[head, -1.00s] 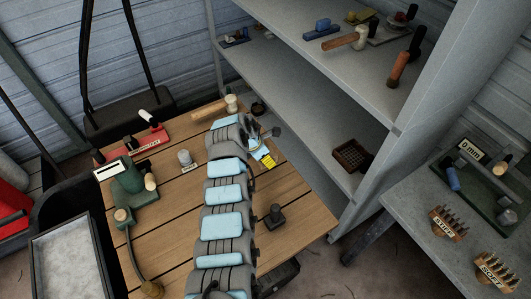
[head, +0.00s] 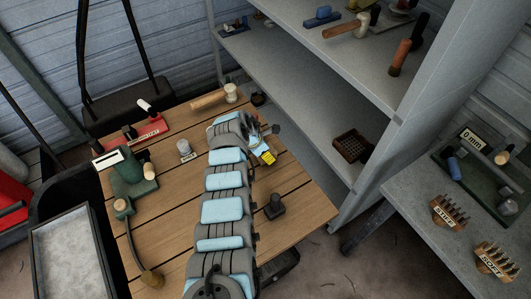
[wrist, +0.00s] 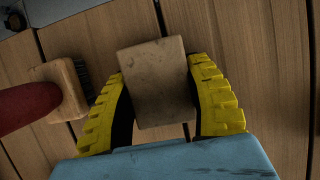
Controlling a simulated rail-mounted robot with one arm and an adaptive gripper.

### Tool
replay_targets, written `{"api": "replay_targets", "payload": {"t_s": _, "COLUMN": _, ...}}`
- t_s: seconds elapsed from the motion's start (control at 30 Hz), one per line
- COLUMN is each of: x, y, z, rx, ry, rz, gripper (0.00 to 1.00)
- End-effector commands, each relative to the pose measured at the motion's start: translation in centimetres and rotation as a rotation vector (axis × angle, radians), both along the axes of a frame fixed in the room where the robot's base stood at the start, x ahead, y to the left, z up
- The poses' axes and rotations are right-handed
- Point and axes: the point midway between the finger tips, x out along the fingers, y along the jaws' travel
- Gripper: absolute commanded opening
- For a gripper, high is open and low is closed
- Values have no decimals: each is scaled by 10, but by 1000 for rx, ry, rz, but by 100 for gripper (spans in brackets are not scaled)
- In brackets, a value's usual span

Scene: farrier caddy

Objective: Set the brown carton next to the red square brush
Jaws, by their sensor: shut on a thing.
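The brown carton (wrist: 157,82) is a plain worn block held between the yellow ribbed pads of my gripper (wrist: 162,105) in the wrist view. Its height over the table is hard to judge. The red square brush (wrist: 68,85) stands left of the carton, apart from it, beyond the left pad. It has a square wooden block, dark bristles on its right side and a blurred red handle cut by the left picture edge. In the head view my gripper (head: 264,155) is over the right part of the table; I cannot make out the carton or brush there.
The slatted wooden table (head: 310,205) has bare boards at its right front. A black-handled stamp (head: 275,207) stands near my arm. A grey shelf (head: 300,95) borders the right side.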

Motion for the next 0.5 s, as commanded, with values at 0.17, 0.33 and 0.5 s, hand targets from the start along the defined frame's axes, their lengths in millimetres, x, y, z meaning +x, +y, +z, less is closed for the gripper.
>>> {"api": "replay_targets", "payload": {"t_s": 0.17, "x": 0, "y": 0, "z": -2, "rx": 0, "ry": 0, "rz": 0, "gripper": 11}}
{"api": "replay_targets", "payload": {"t_s": 0.33, "x": 0, "y": 0, "z": -5, "rx": 0, "ry": 0, "rz": -1, "gripper": 11}}
{"api": "replay_targets", "payload": {"t_s": 0.5, "x": 0, "y": 0, "z": -7, "rx": 0, "ry": 0, "rz": -1, "gripper": 11}}
